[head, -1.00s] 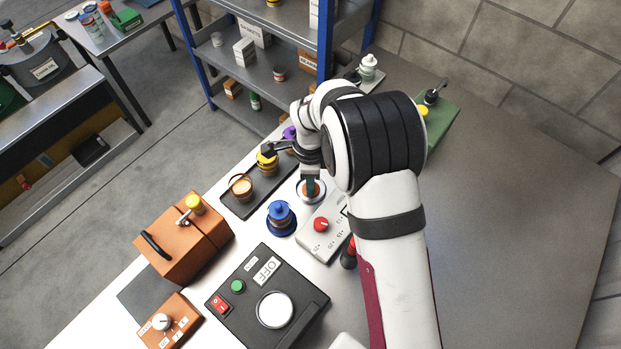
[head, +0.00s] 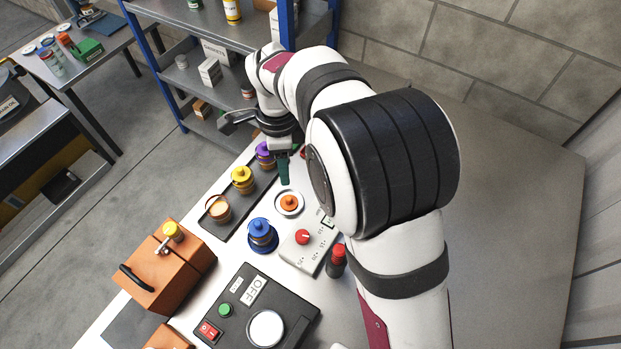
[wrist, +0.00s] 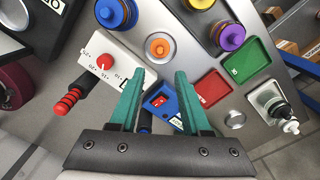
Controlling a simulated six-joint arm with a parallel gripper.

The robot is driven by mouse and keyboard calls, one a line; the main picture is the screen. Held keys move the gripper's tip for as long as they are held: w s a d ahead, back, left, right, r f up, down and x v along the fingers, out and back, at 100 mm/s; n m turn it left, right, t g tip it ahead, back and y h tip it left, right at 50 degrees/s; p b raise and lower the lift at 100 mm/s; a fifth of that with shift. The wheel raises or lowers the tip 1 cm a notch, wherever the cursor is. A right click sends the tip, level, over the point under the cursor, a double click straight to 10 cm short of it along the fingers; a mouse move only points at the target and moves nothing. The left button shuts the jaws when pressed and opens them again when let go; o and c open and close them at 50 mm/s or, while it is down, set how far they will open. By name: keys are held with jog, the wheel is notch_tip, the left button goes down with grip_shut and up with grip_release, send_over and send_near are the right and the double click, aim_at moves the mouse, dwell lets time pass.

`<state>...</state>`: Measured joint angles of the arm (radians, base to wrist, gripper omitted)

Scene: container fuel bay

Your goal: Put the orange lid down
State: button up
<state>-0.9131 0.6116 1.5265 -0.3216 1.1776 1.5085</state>
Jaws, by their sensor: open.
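The orange lid (head: 289,203) lies on a round, pale-rimmed dish (head: 281,211) on the white bench, between the dark jar tray and the white dial box. In the wrist view the orange lid (wrist: 159,47) sits knob up inside the dish's ring, ahead of my fingertips. My gripper (head: 283,170) has teal fingers and hangs above and behind the lid, apart from it. In the wrist view my gripper (wrist: 156,78) is open, with nothing between its fingers. An open jar (head: 218,209) with pale contents stands at the near end of the tray.
The dark tray (head: 238,222) also holds a yellow-lidded jar (head: 243,180) and a purple-lidded jar (head: 264,153).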

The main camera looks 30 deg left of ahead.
jog(key=s+d+r+n, duration=0.1)
jog(key=s+d+r, duration=0.15)
jog(key=d, duration=0.65)
jog(key=s+d+r+n+y, duration=0.1)
jog(key=d+r, duration=0.3)
jog(key=d, duration=0.4)
jog(key=s+d+r+n, duration=0.1)
jog(key=d+r, duration=0.2)
jog(key=d, duration=0.6)
jog(key=s+d+f+n, duration=0.1)
jog(key=s+d+n, duration=0.1)
jog(key=s+d, duration=0.4)
jog(key=s, duration=0.4)
jog(key=shift+f+y, duration=0.25)
jog(key=shift+y, duration=0.15)
